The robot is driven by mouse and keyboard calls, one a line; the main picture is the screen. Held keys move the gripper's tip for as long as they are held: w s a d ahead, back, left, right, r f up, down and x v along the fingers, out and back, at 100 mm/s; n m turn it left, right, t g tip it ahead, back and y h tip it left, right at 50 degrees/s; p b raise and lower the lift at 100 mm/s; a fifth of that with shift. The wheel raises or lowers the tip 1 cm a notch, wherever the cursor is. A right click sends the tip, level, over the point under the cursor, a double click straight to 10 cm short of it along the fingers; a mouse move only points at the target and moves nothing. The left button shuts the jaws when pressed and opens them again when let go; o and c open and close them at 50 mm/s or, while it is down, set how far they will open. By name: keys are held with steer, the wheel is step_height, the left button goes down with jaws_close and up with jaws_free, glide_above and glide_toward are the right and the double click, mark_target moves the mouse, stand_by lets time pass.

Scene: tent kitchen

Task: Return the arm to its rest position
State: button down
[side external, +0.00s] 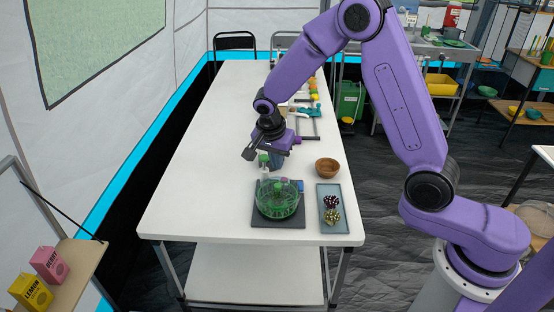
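My purple arm reaches over the white table (205,185) from the right. My gripper (263,160) points downward above the table, just behind a green see-through bowl (277,200). A small pale and green thing shows at the fingertips, and I cannot tell whether it is held or stands behind them. The gap between the fingers is too small to make out. The bowl stands on a dark square mat (262,221) near the table's front edge, with green and purple bits in or behind it.
A brown wooden bowl (327,168) stands right of my gripper. A grey-blue tray (333,226) holds a dark and a yellowish patterned ball. Orange and teal items (312,100) stand farther back. The table's left side is clear. Pink and yellow boxes (30,291) stand on a shelf at lower left.

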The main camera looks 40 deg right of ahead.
mark_target(277, 185)
steer(key=shift+f, duration=3)
steer(key=shift+r, duration=0.15)
step_height(277, 185, up, 7)
stand_by(1.2)
